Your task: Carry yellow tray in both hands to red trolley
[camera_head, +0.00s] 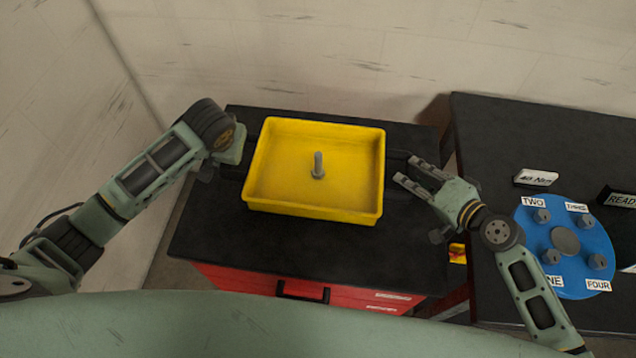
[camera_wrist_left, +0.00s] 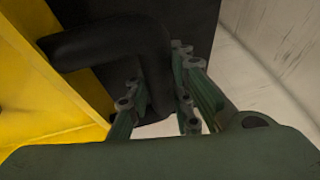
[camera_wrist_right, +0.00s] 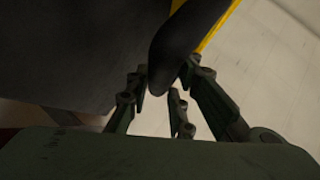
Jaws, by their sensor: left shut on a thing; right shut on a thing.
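The yellow tray (camera_head: 262,190) is over the black top of the red trolley (camera_head: 225,125); I cannot tell whether it touches it. A grey bolt (camera_head: 318,165) stands upright inside the tray. My left gripper (camera_head: 230,165) is at the tray's left side. In the left wrist view the fingers (camera_wrist_left: 158,100) are shut around the black left handle (camera_wrist_left: 150,50). My right gripper (camera_head: 408,170) is at the right side. In the right wrist view its fingers (camera_wrist_right: 165,92) are shut on the black right handle (camera_wrist_right: 182,45).
A dark table (camera_head: 500,130) stands right of the trolley, with a blue disc (camera_head: 562,275) carrying several bolts and number labels, a small white sign (camera_head: 535,178) and a "READY" sign (camera_head: 618,198). Pale walls (camera_head: 300,50) close off the back and left. Bare trolley top shows around the tray.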

